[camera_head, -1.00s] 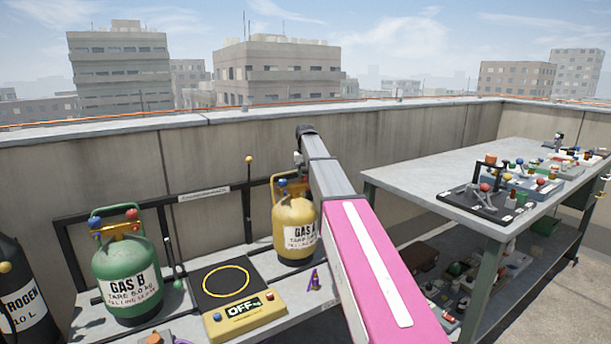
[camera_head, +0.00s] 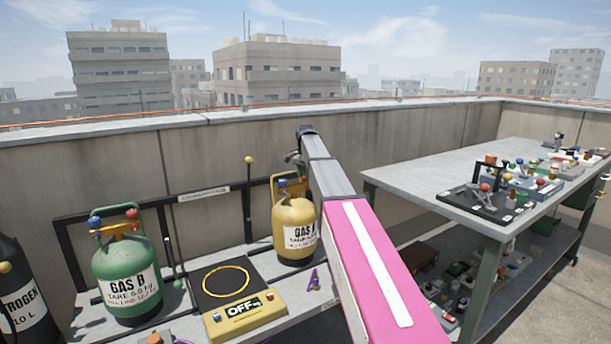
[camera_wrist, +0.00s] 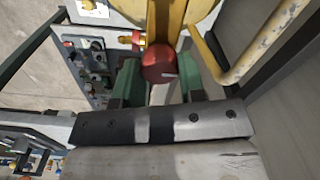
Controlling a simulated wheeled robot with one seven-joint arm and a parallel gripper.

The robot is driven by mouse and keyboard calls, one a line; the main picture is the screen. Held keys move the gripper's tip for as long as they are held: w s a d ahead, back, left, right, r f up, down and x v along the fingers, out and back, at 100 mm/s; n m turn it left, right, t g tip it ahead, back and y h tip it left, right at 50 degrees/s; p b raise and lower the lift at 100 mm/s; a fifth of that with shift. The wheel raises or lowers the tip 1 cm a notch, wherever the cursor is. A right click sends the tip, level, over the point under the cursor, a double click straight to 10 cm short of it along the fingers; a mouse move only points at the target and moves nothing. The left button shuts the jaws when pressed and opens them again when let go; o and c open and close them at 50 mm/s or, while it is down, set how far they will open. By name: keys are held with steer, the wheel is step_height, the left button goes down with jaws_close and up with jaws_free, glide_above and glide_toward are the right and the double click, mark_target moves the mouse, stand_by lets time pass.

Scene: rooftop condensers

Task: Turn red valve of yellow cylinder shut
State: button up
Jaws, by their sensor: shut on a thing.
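The yellow cylinder (camera_head: 294,226), labelled GAS A, stands upright on the bench, partly hidden by my arm. Its yellow handle frame shows at the top with a blue knob (camera_head: 281,183) on its left. In the wrist view the round red valve (camera_wrist: 160,66) sits in front of the cylinder's yellow body (camera_wrist: 186,12). My gripper (camera_wrist: 159,86) has its green-padded fingers on both sides of the red valve and is shut on it.
A green cylinder (camera_head: 127,276) labelled GAS B stands at the left. A scale (camera_head: 240,315) reading OFF lies between the cylinders. A purple item (camera_head: 313,279) lies near the yellow cylinder. A grey table (camera_head: 415,178) with several devices stands at right. A concrete wall runs behind.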

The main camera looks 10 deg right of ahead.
steer(key=shift+m, duration=0.4)
steer(key=o, duration=0.9)
steer(key=shift+o, duration=0.2)
step_height(320, 180, up, 11)
steer(key=shift+f, duration=0.15)
